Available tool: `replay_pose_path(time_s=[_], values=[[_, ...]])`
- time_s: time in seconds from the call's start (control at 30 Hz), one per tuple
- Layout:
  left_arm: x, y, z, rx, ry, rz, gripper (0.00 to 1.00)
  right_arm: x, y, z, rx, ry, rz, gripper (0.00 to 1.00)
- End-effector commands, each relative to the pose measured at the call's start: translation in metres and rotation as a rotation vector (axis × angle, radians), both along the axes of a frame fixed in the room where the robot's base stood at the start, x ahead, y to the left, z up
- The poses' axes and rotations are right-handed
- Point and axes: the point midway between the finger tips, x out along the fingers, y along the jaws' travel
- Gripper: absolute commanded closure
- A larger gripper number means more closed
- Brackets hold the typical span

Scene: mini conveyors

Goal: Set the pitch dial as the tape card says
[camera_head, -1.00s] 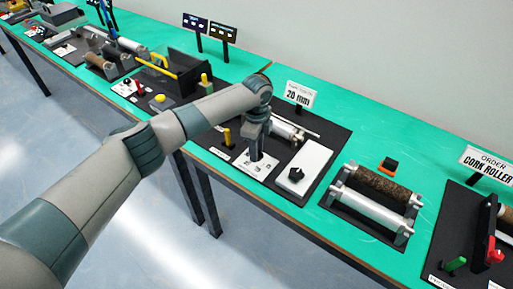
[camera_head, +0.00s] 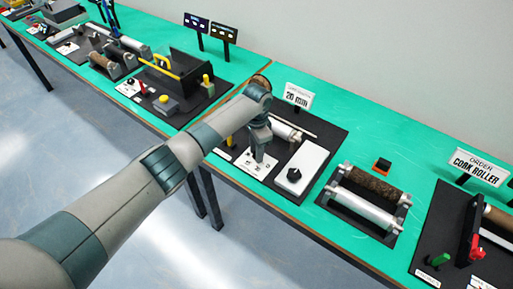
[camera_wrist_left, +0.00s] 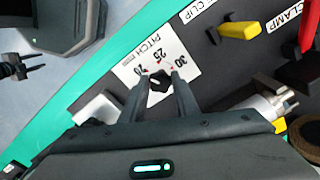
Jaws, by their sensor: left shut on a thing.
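The tape card (camera_head: 298,96) stands behind the dark station board and reads 20 mm. The white pitch plate (camera_head: 253,166) lies on that board; in the left wrist view the plate (camera_wrist_left: 137,71) reads PITCH mm with marks 20, 25 and 30. The black pitch dial (camera_wrist_left: 158,81) sits between the fingertips of my left gripper (camera_wrist_left: 160,88), which is shut on it. In the head view my left gripper (camera_head: 259,155) points down at the plate and hides the dial. I cannot tell exactly which mark the dial points to.
A white box with a black knob (camera_head: 294,174) stands right of the plate. A yellow clip handle (camera_wrist_left: 240,30) and a metal roller (camera_wrist_left: 255,107) are close by in the wrist view. A roller pair (camera_head: 370,199) stands further right. A dark two-pronged part (camera_wrist_left: 22,67) shows at left.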

Motion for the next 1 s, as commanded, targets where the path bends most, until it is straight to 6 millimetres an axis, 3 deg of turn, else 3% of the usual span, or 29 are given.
replay_pose_path(time_s=[0.67,0.7,0.77,1.0], values=[[0.0015,-0.0008,0.0023,-0.002,-0.005,0.085,0.94,0.0000,0.0004,0.0067,0.000,0.000,0.000,0.63],[0.0015,-0.0008,0.0023,-0.002,-0.005,0.085,0.65,-0.0001,0.0004,0.0067,0.000,0.000,0.000,0.63],[0.0014,-0.0009,0.0022,-0.002,-0.004,0.085,0.53,0.0000,0.0005,0.0067,0.001,0.000,0.000,0.63],[0.0005,-0.0005,0.0011,-0.001,-0.003,0.085,0.53,-0.0001,0.0005,0.0066,0.001,0.000,0.001,0.63]])
